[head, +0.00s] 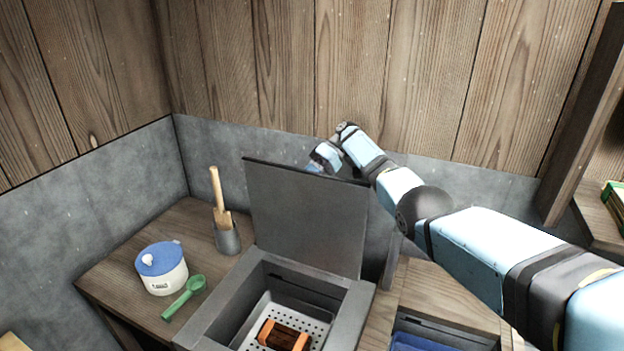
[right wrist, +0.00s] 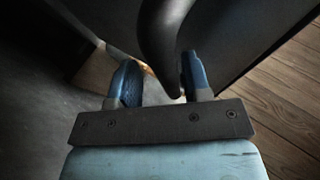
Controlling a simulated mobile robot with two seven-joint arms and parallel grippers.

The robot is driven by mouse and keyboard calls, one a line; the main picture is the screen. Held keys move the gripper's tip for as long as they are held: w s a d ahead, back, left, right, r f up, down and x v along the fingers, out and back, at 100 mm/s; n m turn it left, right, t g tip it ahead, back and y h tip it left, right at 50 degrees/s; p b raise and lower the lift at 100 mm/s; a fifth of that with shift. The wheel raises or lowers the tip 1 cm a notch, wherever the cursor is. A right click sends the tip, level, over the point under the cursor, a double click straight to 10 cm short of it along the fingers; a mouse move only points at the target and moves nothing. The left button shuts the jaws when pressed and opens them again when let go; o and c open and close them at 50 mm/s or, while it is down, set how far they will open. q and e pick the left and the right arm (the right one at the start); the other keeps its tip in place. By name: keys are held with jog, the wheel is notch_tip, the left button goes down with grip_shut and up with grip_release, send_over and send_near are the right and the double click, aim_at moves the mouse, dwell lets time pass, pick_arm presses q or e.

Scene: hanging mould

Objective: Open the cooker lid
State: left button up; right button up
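The cooker (head: 355,310) is a grey square box at the lower middle of the head view. Its dark flat lid (head: 305,215) stands up nearly vertical at the back, so the inside is exposed. My right arm reaches behind the lid, and its gripper is mostly hidden there in the head view. In the right wrist view my right gripper (right wrist: 160,78) has its blue fingers apart. A dark curved handle (right wrist: 163,35) passes between or just beyond them; I cannot tell whether they touch it. My left gripper is out of view.
Inside the cooker, a perforated tray (head: 262,318) holds a wooden mould (head: 284,336). On the wooden table left of it are a blue-lidded white pot (head: 163,275), a green scoop (head: 185,297) and a grey cup (head: 228,238) with a wooden tool. A wall stands close behind.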

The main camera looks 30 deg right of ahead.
notch_tip(320, 180, up, 20)
jog(key=p, duration=0.1)
jog(key=shift+r+p, duration=0.15)
jog(key=shift+p, duration=0.2)
dwell(0.4)
jog(key=shift+a, duration=0.1)
